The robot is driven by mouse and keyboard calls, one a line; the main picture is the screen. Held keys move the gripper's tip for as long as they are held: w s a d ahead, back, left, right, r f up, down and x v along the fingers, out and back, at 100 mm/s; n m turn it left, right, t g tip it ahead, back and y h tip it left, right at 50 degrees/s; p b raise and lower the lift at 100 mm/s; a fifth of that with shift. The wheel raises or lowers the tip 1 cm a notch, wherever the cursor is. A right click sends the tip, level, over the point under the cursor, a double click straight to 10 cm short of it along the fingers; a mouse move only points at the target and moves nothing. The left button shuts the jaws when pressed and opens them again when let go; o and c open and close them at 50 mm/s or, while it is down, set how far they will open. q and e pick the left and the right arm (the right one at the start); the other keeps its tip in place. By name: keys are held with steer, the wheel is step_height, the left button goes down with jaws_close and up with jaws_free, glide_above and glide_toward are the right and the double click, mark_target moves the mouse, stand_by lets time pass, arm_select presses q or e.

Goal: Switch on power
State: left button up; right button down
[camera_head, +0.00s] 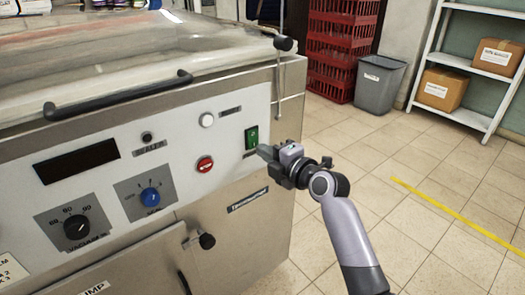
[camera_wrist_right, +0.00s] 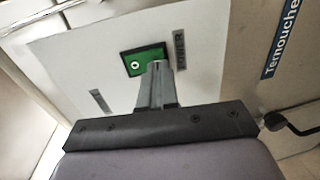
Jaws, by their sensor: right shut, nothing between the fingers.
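The green power switch (camera_head: 251,138) sits on the white control panel (camera_head: 228,153) of a steel machine, near its right edge. It also shows in the right wrist view as a green rectangle (camera_wrist_right: 143,62) in a dark frame, with a label beside it. My right gripper (camera_head: 263,150) is shut and empty, with its fingertips just below and in front of the switch. In the right wrist view the fingertips (camera_wrist_right: 157,66) overlap the switch's lower edge. I cannot tell whether they touch it. My left gripper is not in view.
The panel also has a red button (camera_head: 205,164), a white round lamp (camera_head: 207,120), a blue knob (camera_head: 150,197), a black knob (camera_head: 76,227) and a dark display (camera_head: 77,161). A grey bin (camera_head: 380,84), red crates (camera_head: 340,45) and a shelf (camera_head: 468,66) stand behind. The tiled floor at right is clear.

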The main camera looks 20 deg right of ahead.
steer(key=shift+x, duration=0.85)
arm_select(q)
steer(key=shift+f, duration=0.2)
arm_select(e)
steer(key=shift+f, duration=0.1)
